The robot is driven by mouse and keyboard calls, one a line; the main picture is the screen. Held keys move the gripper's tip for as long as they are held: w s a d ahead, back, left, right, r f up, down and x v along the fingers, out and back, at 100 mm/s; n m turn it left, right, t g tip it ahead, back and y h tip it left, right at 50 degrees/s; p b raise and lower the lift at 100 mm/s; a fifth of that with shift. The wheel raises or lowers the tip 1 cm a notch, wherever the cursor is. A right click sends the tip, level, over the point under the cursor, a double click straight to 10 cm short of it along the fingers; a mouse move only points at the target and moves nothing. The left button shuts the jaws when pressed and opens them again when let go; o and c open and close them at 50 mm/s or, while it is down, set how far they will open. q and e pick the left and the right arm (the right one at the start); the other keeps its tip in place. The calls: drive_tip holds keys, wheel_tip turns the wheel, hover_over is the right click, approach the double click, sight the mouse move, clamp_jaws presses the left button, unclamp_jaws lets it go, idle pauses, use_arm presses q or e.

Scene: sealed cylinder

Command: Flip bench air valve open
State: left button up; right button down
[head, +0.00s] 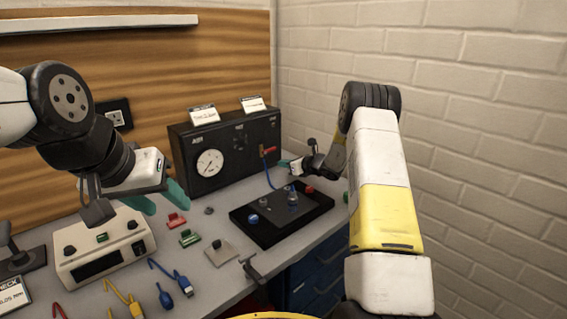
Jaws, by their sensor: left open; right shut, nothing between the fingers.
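The black air box (225,149) stands against the wooden back panel, with a round white gauge (209,163) on its front. A small red valve lever (268,151) sticks out at the right of that front, and a blue hose (268,176) hangs below it. My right gripper (283,164) is shut and empty, its teal tips just right of and slightly below the lever. I cannot tell whether they touch it. My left gripper (166,205) is open and empty above the bench, left of the box.
A black plate with fittings (285,213) lies below my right gripper. A white instrument (100,250) stands at left. Red (177,220) and green (190,238) clips, a small grey plate (221,251) and several coloured leads lie on the bench. A brick wall closes the right side.

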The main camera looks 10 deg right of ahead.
sight(269, 150)
drive_tip(key=x, duration=0.4)
wheel_tip(269, 150, up, 3)
drive_tip(key=shift+s+f, duration=0.1)
drive_tip(key=shift+f, duration=0.05)
drive_tip(key=shift+r, duration=0.65)
